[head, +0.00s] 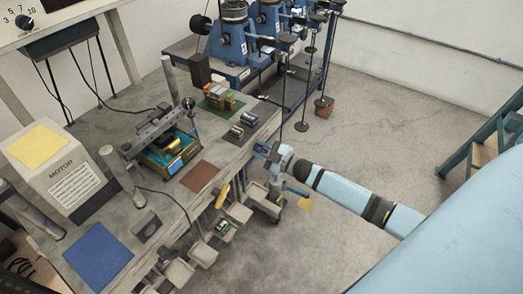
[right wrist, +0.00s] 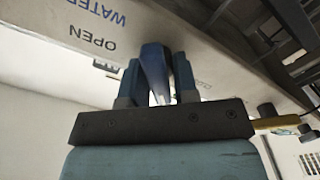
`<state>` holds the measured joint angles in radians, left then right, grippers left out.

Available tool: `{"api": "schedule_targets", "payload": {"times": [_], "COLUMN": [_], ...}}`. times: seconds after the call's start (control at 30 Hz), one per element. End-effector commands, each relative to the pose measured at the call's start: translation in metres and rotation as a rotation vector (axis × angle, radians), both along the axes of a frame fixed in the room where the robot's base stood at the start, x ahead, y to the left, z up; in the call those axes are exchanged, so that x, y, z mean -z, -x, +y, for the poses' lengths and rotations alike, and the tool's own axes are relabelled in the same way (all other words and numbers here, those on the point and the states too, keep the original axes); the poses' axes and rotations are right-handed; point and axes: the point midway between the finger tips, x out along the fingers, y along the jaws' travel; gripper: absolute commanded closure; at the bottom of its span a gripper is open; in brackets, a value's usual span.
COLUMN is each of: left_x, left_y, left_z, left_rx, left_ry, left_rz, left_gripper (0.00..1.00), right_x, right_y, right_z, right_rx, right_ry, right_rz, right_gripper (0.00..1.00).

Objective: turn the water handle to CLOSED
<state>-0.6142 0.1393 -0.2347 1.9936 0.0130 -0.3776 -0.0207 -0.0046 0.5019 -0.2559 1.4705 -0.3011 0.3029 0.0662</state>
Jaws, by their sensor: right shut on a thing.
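The water handle (right wrist: 154,68) is a dark blue lever under the edge of a pale beam in the right wrist view. The beam carries the upside-down words WATER (right wrist: 92,10) and OPEN (right wrist: 92,40) to the left of the lever. A small faint marking right of the lever is too small to read. My right gripper (right wrist: 157,62) is shut on the lever, one finger on each side. In the head view my right gripper (head: 268,152) is at the right edge of the workbench (head: 135,92), where the handle is hard to make out. My left gripper is not in view.
The bench holds a MOTOR box (head: 62,170), a brown mat (head: 201,177) and a blue mat (head: 98,256). Several small bins (head: 205,254) hang along its front edge. Blue machines (head: 228,45) stand behind. Open floor (head: 400,130) lies to the right.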

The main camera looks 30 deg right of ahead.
Motion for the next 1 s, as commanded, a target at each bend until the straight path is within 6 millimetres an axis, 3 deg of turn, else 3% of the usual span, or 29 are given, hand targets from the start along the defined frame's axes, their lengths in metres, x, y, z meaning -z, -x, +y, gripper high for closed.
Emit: {"api": "schedule_targets", "payload": {"times": [0.73,0.77,0.8,1.0], "left_x": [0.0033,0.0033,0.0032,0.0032], "left_y": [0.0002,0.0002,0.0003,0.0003], "left_z": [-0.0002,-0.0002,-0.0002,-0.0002], "left_rx": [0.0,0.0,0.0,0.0], "left_ry": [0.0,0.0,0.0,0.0], "left_rz": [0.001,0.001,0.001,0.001], "left_gripper": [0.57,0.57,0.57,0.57], "right_x": [0.0012,0.0012,0.0011,0.0007], "right_y": [0.0005,0.0004,0.0004,0.0003], "right_z": [0.0004,0.0004,0.0004,0.0003], "right_rx": [0.0,0.0,0.0,0.001], "right_ry": [0.087,0.087,0.087,0.087], "right_rz": [-0.035,-0.035,-0.035,-0.035], "right_gripper": [0.96,0.7,0.61,0.57]}}
